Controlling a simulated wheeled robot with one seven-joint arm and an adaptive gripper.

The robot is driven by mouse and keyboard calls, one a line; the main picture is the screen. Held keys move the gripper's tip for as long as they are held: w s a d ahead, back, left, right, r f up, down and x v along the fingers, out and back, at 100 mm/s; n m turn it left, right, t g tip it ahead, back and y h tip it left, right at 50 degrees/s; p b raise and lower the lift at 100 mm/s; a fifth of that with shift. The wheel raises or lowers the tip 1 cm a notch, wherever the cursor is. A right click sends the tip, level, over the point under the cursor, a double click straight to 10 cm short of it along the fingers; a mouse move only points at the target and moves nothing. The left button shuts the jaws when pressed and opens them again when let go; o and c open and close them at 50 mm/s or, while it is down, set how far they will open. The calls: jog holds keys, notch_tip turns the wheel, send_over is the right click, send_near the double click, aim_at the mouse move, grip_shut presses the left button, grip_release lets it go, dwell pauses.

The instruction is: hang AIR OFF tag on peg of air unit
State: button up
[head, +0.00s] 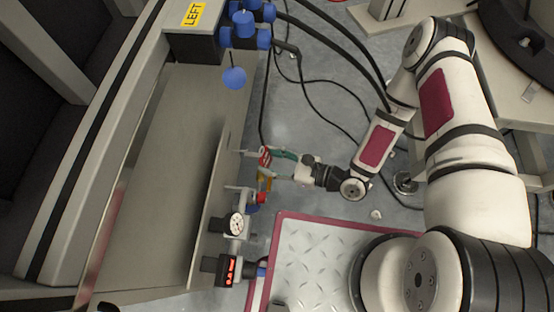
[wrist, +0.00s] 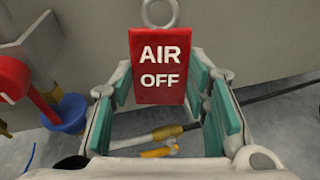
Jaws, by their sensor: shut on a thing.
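The red AIR OFF tag (wrist: 160,66) is upright in the wrist view, its white lettering facing the camera, with a metal ring (wrist: 160,12) at its top. My gripper (wrist: 160,84) is shut on the tag, with teal-padded fingers at both sides of it. In the head view the tag (head: 264,155) is a small red patch at the tip of my gripper (head: 271,157), beside the panel's edge. A thin pale peg (head: 244,152) sticks out from the panel close to the tag; whether the ring touches it cannot be told. The air unit (head: 236,224), with a round gauge, is below it.
A lit red display (head: 229,271) and a red knob (head: 261,198) sit on the air unit. In the wrist view, a red handle (wrist: 14,78) and blue part (wrist: 70,113) are at left. Black hoses (head: 335,40) cross the floor. A pink-edged plate (head: 320,250) is below.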

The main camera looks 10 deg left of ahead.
jog(key=shift+s+a+f, duration=0.15)
jog(key=shift+a, duration=1.95)
jog(key=shift+a+f, duration=0.5)
jog(key=shift+a, duration=0.25)
jog(key=o, duration=0.8)
jog(key=shift+o, duration=0.2)
jog(key=v, duration=1.2)
